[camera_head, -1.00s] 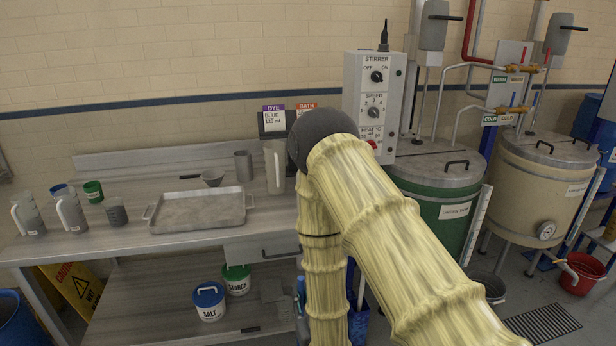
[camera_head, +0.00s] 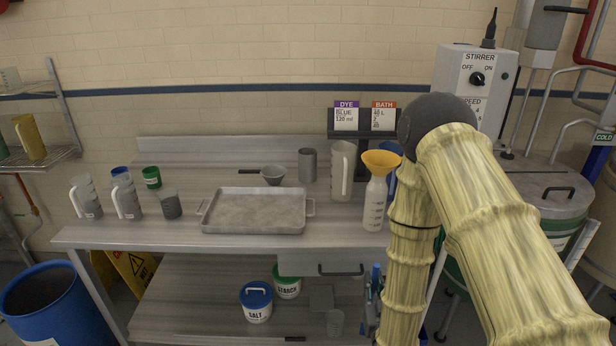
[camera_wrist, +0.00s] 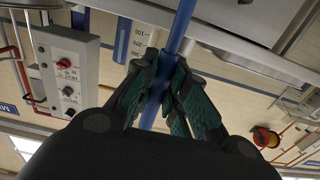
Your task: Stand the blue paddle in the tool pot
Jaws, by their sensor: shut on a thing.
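My gripper (camera_wrist: 160,88) is shut on the blue paddle (camera_wrist: 182,30) in the wrist view. Its dark green fingers close around the blue shaft, which runs up out of the picture; the paddle's ends are not clear. A plain grey metal cylinder (camera_head: 308,165), perhaps the tool pot, stands upright at the back of the bench, behind the tray and left of my arm. I cannot see into it.
A metal tray (camera_head: 253,229) lies on the bench (camera_head: 170,237). A white jug (camera_head: 342,170) and a bottle with yellow funnel (camera_head: 375,205) stand right of the cylinder. A small bowl (camera_head: 273,175) is left of it. Measuring jugs (camera_head: 128,200) stand at left.

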